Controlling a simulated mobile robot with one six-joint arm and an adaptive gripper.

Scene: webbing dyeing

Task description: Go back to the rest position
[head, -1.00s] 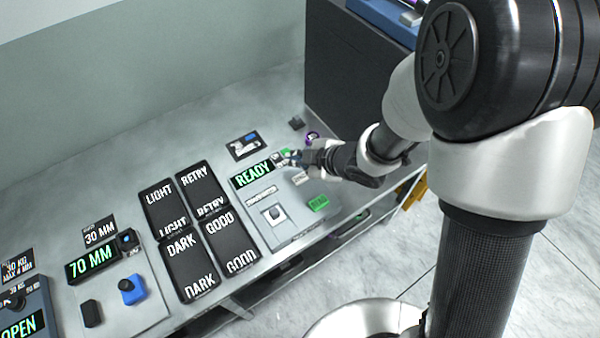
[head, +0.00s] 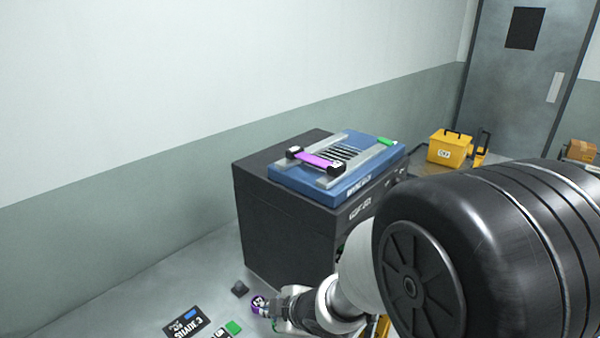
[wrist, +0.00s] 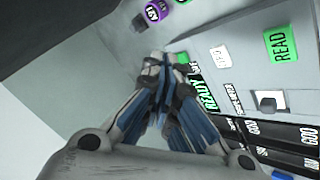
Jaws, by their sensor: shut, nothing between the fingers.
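My gripper (wrist: 165,62) is shut and empty in the wrist view, its fingertips together above the bench panel. I cannot tell whether the fingertips touch anything.
A dark cabinet (head: 272,225) carries a blue tray (head: 310,185) with a purple strip (head: 318,159) across it. A yellow box (head: 447,150) stands on the floor behind, near a grey door (head: 520,80). A SHADE 3 display (head: 186,325) lies at the bottom.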

